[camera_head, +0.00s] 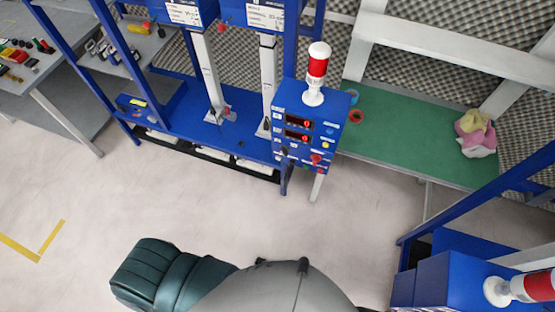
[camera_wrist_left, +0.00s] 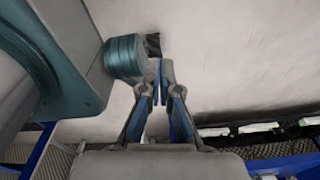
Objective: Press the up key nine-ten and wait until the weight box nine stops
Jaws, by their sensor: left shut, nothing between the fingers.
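A blue control box (camera_head: 312,104) with two red-lit displays and several small buttons and knobs stands at the front right of the blue test rig. The key labels are too small to read, so I cannot tell which one is nine-ten. Two blue weight boxes with white labels, a left one (camera_head: 185,12) and a right one (camera_head: 257,13), sit high on the rig above white columns; their numbers are not legible. My left gripper (camera_wrist_left: 160,68) shows only in its wrist view, shut and empty, over pale floor, apart from the panel. My right gripper is not seen.
A red and white signal lamp (camera_head: 317,72) stands on the control box. A green-topped bench (camera_head: 415,135) with crumpled cloths (camera_head: 475,133) is right of it. Another blue rig (camera_head: 445,277) stands at lower right. A grey table (camera_head: 50,80) is at left. The middle floor is clear.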

